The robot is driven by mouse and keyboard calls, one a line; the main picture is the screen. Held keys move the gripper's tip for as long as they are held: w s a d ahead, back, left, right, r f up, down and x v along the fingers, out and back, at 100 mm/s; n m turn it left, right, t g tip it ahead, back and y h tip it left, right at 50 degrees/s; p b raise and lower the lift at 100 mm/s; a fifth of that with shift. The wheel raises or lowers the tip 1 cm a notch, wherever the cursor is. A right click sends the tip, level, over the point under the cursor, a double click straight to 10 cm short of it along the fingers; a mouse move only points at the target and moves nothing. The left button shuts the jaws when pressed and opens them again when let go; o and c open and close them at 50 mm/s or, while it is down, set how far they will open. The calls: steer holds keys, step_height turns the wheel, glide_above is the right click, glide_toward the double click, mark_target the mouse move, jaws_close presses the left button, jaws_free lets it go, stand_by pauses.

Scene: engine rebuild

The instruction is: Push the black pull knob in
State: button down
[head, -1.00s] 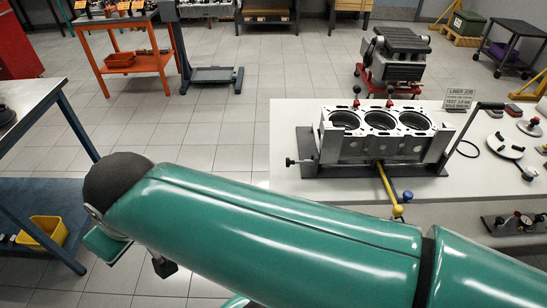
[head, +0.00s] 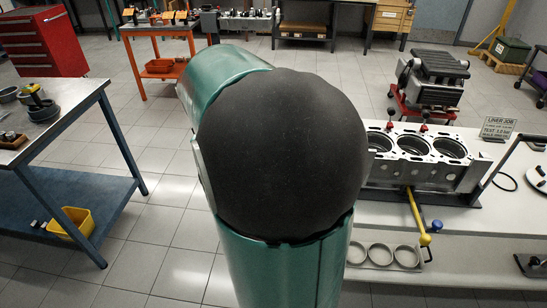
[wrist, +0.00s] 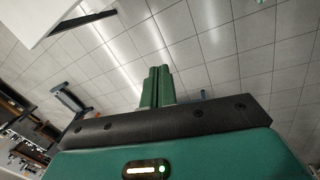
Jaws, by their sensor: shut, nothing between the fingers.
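My gripper (wrist: 158,85) shows in the wrist view as two green fingers pressed together, with nothing between them. It is over the tiled floor, touching nothing visible. In the head view my green arm with its black joint fills the middle and hides the gripper. I cannot make out the black pull knob in either current view. The engine block (head: 420,157) with its round bores sits on the white bench (head: 470,245) at the right. My arm covers the left end of its stand.
At the left is a workbench (head: 60,123) with a yellow bin (head: 75,224) on its lower shelf. A red cabinet (head: 45,42) and an orange cart (head: 160,72) stand behind. Tiled floor between benches is clear.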

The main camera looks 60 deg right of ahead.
steer(key=s+d+f+n+g, duration=0.1)
steer(key=d+f, duration=0.4)
steer(key=d, duration=0.5)
steer(key=s+d+f+n+g, duration=0.1)
steer(key=s+d+f+g, duration=0.2)
steer(key=d, duration=0.7)
step_height(320, 180, down, 2)
steer(key=shift+s+f+g, duration=0.1)
steer(key=shift+s+g, duration=0.2)
steer(key=shift+s, duration=0.95)
steer(key=s+d+f, duration=0.1)
steer(key=s+f, duration=0.1)
steer(key=f, duration=0.1)
steer(key=s+d+f, duration=0.1)
steer(key=s+f, duration=0.1)
steer(key=f, duration=0.1)
steer(key=s+d+f, duration=0.1)
steer(key=s+f, duration=0.1)
steer(key=f, duration=0.1)
steer(key=shift+s, duration=0.25)
steer(key=shift+s+d, duration=0.15)
steer(key=shift+s, duration=0.15)
